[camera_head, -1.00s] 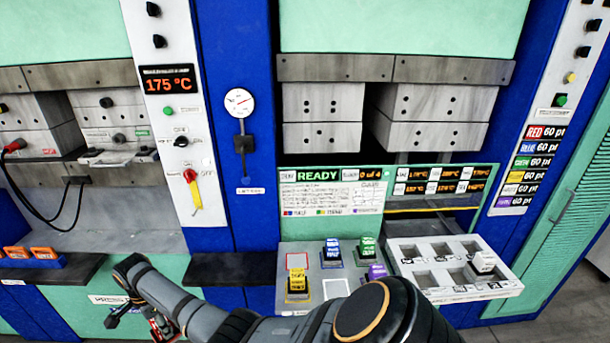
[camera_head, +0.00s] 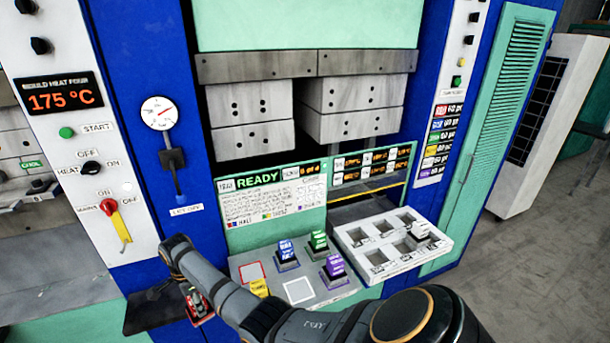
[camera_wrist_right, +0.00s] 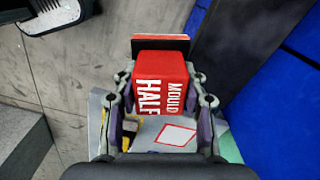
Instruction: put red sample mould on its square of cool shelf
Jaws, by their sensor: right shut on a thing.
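My right gripper (camera_head: 190,300) is at the lower left of the head view, partly hidden by my arm. It is shut on the red sample mould (camera_head: 201,304), above or beside the dark ledge. In the right wrist view the red mould (camera_wrist_right: 160,70) sits between both fingers of the gripper (camera_wrist_right: 160,84), with white lettering reading "MOULD HALF". The cool shelf (camera_head: 322,292) is the grey panel to the right of the gripper. Its red-outlined square (camera_head: 252,271) is empty and also shows in the wrist view (camera_wrist_right: 176,135). My left gripper is not in view.
Blue (camera_head: 286,253), green (camera_head: 318,242) and purple (camera_head: 334,268) moulds stand on the shelf. The yellow mould (camera_head: 259,288) is partly hidden by my arm. A white-outlined square (camera_head: 299,291) is empty. A white tray (camera_head: 372,236) holds a white mould (camera_head: 420,230). The dark ledge (camera_head: 145,310) lies left.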

